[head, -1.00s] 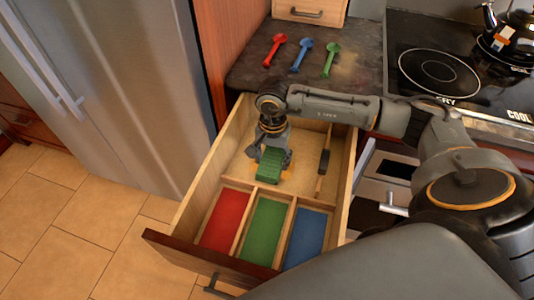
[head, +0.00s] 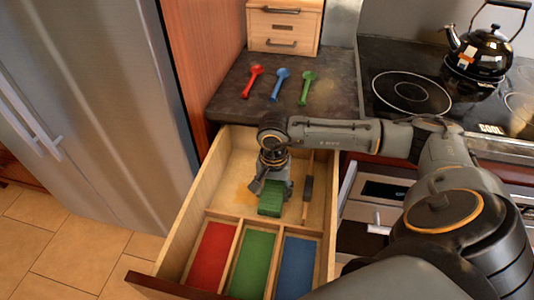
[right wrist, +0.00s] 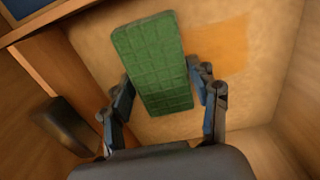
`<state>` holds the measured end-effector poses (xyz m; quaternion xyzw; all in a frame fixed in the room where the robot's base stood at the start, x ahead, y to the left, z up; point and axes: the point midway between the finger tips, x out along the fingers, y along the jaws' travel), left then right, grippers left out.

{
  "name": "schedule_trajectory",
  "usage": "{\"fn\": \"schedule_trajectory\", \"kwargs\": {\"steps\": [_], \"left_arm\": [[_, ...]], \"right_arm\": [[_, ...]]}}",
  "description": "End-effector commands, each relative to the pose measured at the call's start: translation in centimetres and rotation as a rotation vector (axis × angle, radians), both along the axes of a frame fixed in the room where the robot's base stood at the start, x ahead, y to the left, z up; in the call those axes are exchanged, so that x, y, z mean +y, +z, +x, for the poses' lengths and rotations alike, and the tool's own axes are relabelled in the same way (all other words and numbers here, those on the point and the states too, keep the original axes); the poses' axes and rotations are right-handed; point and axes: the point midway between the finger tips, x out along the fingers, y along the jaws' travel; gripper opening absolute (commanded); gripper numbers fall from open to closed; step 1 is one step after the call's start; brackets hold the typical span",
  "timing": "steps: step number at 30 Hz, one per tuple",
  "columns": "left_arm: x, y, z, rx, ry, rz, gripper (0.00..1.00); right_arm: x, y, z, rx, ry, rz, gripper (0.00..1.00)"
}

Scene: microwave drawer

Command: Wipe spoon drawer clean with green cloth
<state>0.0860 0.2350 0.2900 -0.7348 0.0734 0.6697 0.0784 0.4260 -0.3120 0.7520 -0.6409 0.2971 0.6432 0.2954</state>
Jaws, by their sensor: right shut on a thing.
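The spoon drawer (head: 180,215) is pulled open. Its back section has a bare wooden floor with an orange stain (head: 244,194), which also shows in the right wrist view (right wrist: 222,42). My right gripper (head: 272,190) is down inside this section, shut on the green cloth (head: 270,203), a folded block. In the right wrist view the cloth (right wrist: 152,62) lies between the fingers, over or beside the stain's edge; whether it touches the floor I cannot tell. Red, blue and green spoons (head: 278,84) lie on the counter. My left gripper is out of view.
The drawer's front has red (head: 210,256), green (head: 252,262) and blue (head: 297,266) compartments. A dark-handled utensil (head: 308,187) lies right of the cloth, near the drawer's right wall. A stove (head: 425,115) with a kettle (head: 483,52) is at right, a fridge (head: 100,100) at left.

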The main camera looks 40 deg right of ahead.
Motion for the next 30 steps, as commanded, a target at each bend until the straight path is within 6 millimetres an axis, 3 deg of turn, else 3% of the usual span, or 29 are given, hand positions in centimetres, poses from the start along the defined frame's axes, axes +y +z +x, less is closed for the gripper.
{"fn": "schedule_trajectory", "kwargs": {"steps": [30], "left_arm": [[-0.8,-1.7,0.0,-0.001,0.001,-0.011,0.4]], "right_arm": [[3.0,0.0,3.4,-0.004,0.002,0.003,0.35]]}}
